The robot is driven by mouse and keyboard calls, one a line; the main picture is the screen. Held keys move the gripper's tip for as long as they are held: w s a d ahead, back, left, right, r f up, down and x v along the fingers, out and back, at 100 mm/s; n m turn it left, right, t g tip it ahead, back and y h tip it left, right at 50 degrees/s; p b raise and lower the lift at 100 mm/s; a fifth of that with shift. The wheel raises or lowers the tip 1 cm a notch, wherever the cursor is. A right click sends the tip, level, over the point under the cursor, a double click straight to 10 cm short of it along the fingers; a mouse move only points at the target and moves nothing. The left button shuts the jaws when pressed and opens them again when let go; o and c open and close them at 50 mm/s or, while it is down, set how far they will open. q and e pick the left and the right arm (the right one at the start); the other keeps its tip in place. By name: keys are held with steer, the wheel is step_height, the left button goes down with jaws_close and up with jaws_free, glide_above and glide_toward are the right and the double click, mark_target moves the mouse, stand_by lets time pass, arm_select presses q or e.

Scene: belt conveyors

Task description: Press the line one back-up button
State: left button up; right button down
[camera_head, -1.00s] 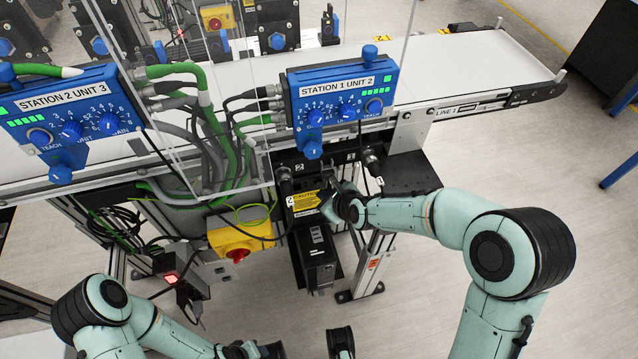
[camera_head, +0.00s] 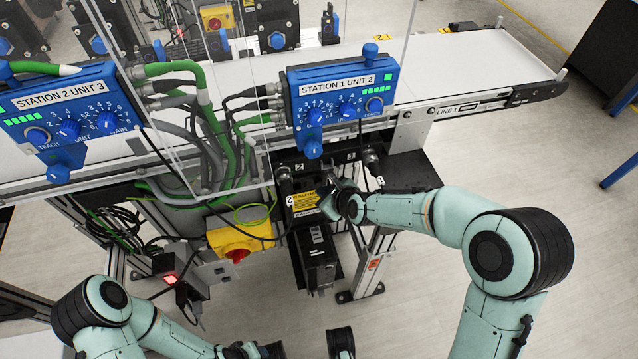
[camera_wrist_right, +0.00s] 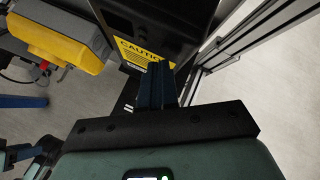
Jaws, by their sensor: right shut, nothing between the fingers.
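My right gripper (camera_head: 329,189) is shut and empty, below the blue Station 1 Unit 2 box (camera_head: 341,98). In the right wrist view its closed fingers (camera_wrist_right: 156,82) overlap the lower part of the yellow caution label (camera_wrist_right: 146,52) on a black housing (camera_wrist_right: 168,22). I cannot tell whether they touch it. No button marked as the line one back-up is readable; the fingertips hide the spot in front of them. My left arm is low at the left; its gripper (camera_head: 265,350) shows only as dark parts at the bottom edge, its jaws unclear.
The white belt (camera_head: 470,62) marked Line 1 runs behind. A yellow box with a red knob (camera_head: 238,240) and a red-lit switch (camera_head: 171,278) are left of the housing. Cables hang behind a clear guard.

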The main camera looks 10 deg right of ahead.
steer(key=shift+w, duration=0.35)
stand_by(0.7)
steer(key=shift+s, duration=0.8)
steer(key=s+b, duration=0.1)
steer(key=s, duration=0.4)
steer(key=shift+d+f, duration=0.1)
stand_by(0.7)
